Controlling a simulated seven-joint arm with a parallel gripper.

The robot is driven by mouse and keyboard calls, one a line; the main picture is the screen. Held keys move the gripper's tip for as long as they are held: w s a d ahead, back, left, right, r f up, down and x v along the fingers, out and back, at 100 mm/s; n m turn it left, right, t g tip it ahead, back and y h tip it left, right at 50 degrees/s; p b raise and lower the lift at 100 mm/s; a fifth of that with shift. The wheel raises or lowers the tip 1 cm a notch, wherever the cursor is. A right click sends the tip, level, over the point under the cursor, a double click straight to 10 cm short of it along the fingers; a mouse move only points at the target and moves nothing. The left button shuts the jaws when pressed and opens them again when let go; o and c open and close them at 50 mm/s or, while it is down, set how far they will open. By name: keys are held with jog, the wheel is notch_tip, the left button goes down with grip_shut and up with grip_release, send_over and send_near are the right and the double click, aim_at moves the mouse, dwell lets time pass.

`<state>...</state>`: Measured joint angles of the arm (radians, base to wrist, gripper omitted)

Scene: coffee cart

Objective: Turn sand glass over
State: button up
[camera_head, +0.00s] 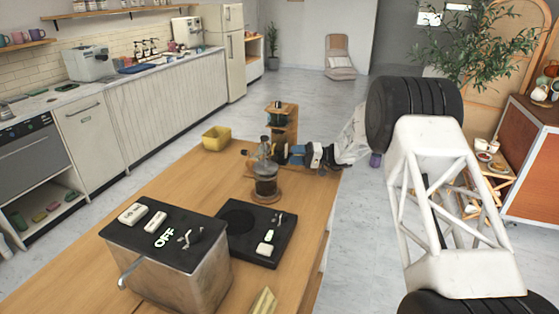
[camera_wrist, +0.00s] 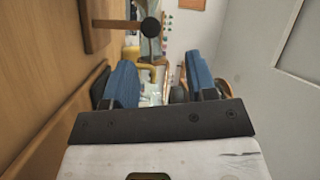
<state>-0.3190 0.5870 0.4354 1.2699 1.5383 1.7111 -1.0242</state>
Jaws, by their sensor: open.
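My gripper (camera_head: 290,154) reaches in from the right, low over the far end of the wooden counter. Its two blue fingers stand apart in the wrist view (camera_wrist: 158,64), with no object clearly held between them. I cannot pick out the sand glass with certainty. A small pale, yellowish shape (camera_wrist: 151,88) shows in the gap between the fingers, too small to identify. In the head view my gripper and wrist hide part of the counter there.
A glass brewer (camera_head: 266,184) on a round wooden base stands left of my gripper. A wooden stand (camera_head: 283,112) is behind it, and a yellow bowl (camera_head: 216,138) is farther left. A black scale (camera_head: 246,246) and a metal box (camera_head: 175,270) marked OFF are nearer. Counter between is clear.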

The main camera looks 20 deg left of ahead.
aim_at(277, 159)
jog(key=shift+s+d+r+t+y, duration=0.15)
jog(key=shift+s+t, duration=0.15)
jog(key=shift+t, duration=0.25)
jog(key=shift+s+d+t+y, duration=0.15)
jog(key=shift+s+t, duration=0.15)
jog(key=shift+t, duration=0.25)
jog(key=shift+s+d+t, duration=0.25)
jog(key=shift+s+t, duration=0.3)
jog(key=shift+t, duration=0.55)
jog(key=shift+s+d+f+t, duration=0.25)
jog(key=shift+s+d+t, duration=0.2)
jog(key=shift+t, duration=0.45)
jog(key=shift+s+d+f+t, duration=0.2)
jog(key=shift+s+d+t, duration=0.15)
jog(key=shift+t, duration=0.55)
jog(key=shift+a, duration=0.2)
jog(key=shift+a, duration=3.8)
jog(key=c, duration=0.9)
